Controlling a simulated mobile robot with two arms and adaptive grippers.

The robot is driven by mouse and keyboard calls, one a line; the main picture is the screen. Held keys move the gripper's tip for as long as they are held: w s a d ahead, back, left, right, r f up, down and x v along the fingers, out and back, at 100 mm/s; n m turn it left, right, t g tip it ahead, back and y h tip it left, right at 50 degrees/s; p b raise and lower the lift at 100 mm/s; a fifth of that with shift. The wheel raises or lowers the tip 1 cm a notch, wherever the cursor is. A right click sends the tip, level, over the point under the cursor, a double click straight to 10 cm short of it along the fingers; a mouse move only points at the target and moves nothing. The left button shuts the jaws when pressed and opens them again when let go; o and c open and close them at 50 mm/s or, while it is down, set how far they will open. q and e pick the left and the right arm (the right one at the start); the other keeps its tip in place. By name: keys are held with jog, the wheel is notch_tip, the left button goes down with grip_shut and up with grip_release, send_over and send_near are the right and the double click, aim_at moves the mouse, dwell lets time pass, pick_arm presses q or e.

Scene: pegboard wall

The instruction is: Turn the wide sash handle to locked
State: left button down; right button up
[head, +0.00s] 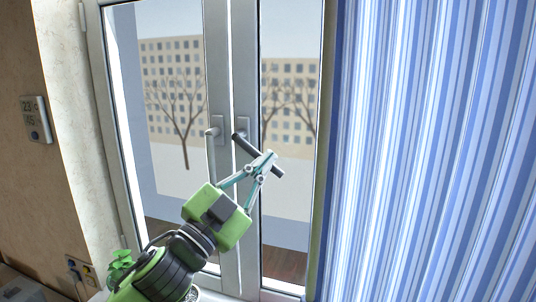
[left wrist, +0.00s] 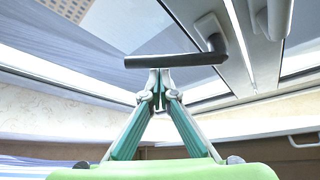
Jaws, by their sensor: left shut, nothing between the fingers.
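The window has two sashes, and the left one looks wider in the head view. A pale handle (head: 211,155) on the left sash hangs straight down. A dark bar handle (head: 246,146) on the right sash slants down to the right; it lies across the left wrist view (left wrist: 175,60), with a grey neck at one end. My left gripper (head: 265,160) is shut and empty, its tips overlapping the dark bar. In the left wrist view its tips (left wrist: 160,70) meet just at the bar's edge; I cannot tell whether they touch. My right gripper is not in view.
A blue striped curtain (head: 430,150) hangs right of the window. A thermostat (head: 36,119) and a socket (head: 80,270) are on the left wall. A green plant (head: 120,264) stands low at the left, partly behind my arm.

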pick_arm(q)
jog(key=shift+d+f, duration=0.1)
jog(key=shift+d, duration=0.05)
jog(key=shift+a+m, duration=0.2)
jog(key=shift+m, duration=0.1)
jog(key=shift+w+f+m+g+p, duration=0.1)
jog(key=shift+f+m+g+p, duration=0.2)
jog(key=shift+m+g, duration=0.1)
jog(key=w+a+f, duration=0.1)
jog(key=a+f, duration=0.2)
jog(key=a, duration=0.2)
jog(key=shift+w+a+f+m, duration=0.2)
jog(key=shift+w+f+m, duration=0.05)
jog(key=shift+w+m, duration=0.15)
dwell(0.5)
jog(key=shift+a, duration=0.1)
dwell(0.4)
